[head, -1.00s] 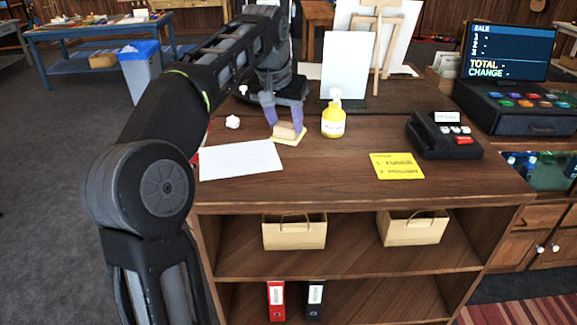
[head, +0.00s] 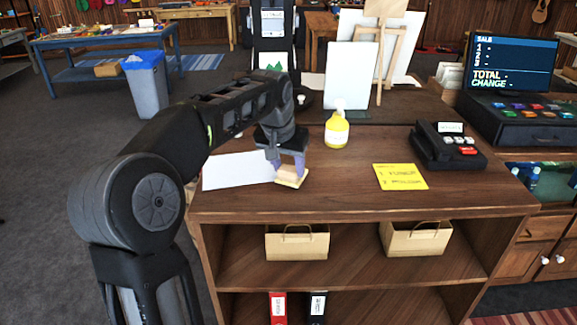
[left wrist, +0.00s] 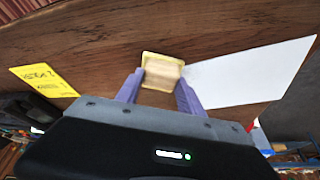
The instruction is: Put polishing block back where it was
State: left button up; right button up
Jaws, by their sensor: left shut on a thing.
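The polishing block (head: 291,173), tan with a pale yellow base, is between the fingers of my left gripper (head: 288,162), over the wooden counter. It also shows in the left wrist view (left wrist: 162,72), gripped by the purple fingers of my left gripper (left wrist: 160,82). My left gripper is shut on it. The block is at the right edge of a white sheet (head: 235,171). I cannot tell whether its base touches the counter. My right gripper is not in view.
An easel stands behind. The counter's front middle is clear.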

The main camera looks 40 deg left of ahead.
pick_arm(q)
jog(key=shift+f, duration=0.2)
jog(key=shift+f, duration=0.15)
jog(key=o, duration=1.4)
jog(key=shift+o, duration=0.2)
jog(key=v, duration=1.2)
jog(key=shift+s, duration=0.1)
